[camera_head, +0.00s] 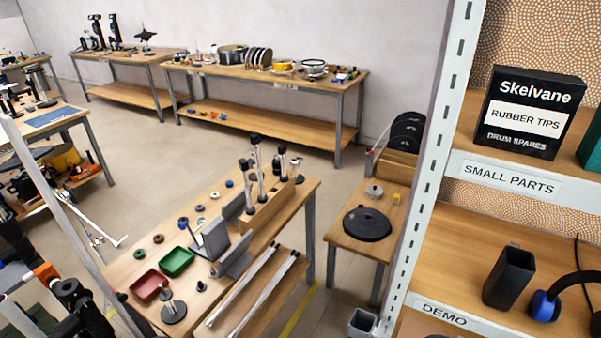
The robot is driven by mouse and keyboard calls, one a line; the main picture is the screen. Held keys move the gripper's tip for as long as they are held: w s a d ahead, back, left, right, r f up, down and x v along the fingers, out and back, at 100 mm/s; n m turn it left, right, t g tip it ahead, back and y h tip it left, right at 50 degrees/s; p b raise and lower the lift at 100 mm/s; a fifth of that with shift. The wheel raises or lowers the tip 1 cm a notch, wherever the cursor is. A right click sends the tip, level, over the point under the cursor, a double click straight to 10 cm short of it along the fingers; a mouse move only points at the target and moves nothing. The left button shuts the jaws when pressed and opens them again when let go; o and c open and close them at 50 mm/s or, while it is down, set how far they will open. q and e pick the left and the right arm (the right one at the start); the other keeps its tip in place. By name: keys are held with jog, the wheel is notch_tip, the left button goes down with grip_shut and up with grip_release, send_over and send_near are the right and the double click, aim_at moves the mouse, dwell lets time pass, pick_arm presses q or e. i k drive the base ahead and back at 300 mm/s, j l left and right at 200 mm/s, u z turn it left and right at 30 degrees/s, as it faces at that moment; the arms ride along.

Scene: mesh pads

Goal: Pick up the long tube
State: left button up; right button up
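Two long pale tubes lie side by side, slanting up to the right, at the front right of the near workbench: the left tube (240,285) and the right tube (265,293). They seem to rest on a wooden rack (276,301), apart from each other. Shorter rods with dark ends stand upright in a wooden block (268,206) behind them. I cannot tell which of these is the task's long tube. Neither of my grippers can be made out.
The near workbench (130,262) also holds a green tray (176,262), a red tray (149,285), grey brackets (212,240) and small rings. A shelf upright (435,150) stands on the right. Black and orange parts (75,298) at lower left are unclear. Floor (130,145) is open behind.

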aim_at(255, 138)
jog(key=i+j+z, duration=0.2)
jog(key=i+z, duration=0.25)
jog(key=i+j+z, duration=0.4)
jog(key=k+l, duration=0.05)
jog(key=l, duration=0.05)
